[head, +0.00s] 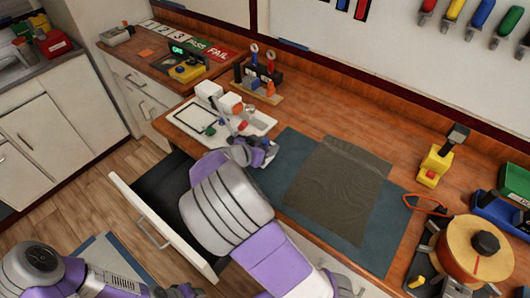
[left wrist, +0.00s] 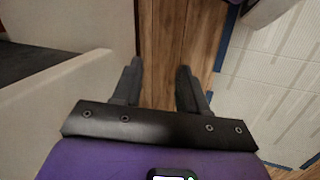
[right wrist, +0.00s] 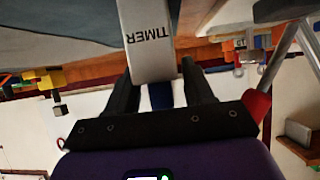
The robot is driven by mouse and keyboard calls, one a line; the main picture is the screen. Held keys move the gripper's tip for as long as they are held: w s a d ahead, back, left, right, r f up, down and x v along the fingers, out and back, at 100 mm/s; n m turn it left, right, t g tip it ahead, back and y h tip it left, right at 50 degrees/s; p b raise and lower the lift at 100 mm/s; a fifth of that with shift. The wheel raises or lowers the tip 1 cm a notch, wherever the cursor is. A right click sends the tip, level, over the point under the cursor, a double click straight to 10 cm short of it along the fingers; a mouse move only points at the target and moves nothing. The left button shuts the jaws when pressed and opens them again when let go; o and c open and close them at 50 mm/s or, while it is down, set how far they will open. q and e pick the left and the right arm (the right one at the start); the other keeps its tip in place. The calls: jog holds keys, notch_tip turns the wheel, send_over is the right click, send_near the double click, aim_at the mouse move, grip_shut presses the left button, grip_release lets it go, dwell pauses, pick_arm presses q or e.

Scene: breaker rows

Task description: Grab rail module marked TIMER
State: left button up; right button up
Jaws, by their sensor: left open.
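The TIMER module (right wrist: 150,40), a pale block with dark upside-down lettering, fills the top middle of the right wrist view. Its near end reaches the fingertips of my right gripper (right wrist: 158,68). Those fingers stand apart, one on each side of that end; I cannot tell whether they touch it. In the head view my right gripper (head: 266,153) is at the front right edge of the white tray (head: 264,124), and I cannot clearly pick out the module there. My left gripper (left wrist: 158,72) is open and empty above the wood floor.
A small rack with red, blue and orange parts (head: 260,78) stands behind the tray. A dark mat (head: 340,185) lies to its right. A yellow tool (head: 435,163) and a round orange-brown reel (head: 470,250) are farther right. An open drawer (head: 160,228) juts out in front.

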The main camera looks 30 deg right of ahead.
jog(key=c, duration=0.7)
jog(key=shift+r, duration=0.1)
jog(key=shift+c, duration=0.2)
